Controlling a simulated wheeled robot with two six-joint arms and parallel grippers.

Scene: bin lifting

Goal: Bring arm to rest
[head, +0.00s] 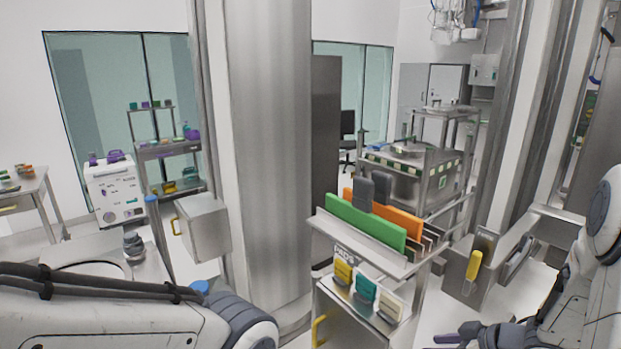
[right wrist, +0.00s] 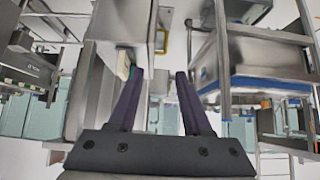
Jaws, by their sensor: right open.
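My right gripper (head: 458,338) shows at the bottom edge of the head view, low in front of the steel trolley (head: 332,290). In the right wrist view its two dark purple fingers (right wrist: 155,76) stand apart with nothing between them. My right arm (head: 590,280) is folded at the right edge of the head view. My left arm (head: 110,315) crosses the lower left of the head view, and its gripper is outside the frame.
The trolley carries a green board (head: 365,222), an orange board (head: 408,223) and yellow, teal and cream items below. A wide steel column (head: 265,150) stands in the middle. White floor shows between the furniture.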

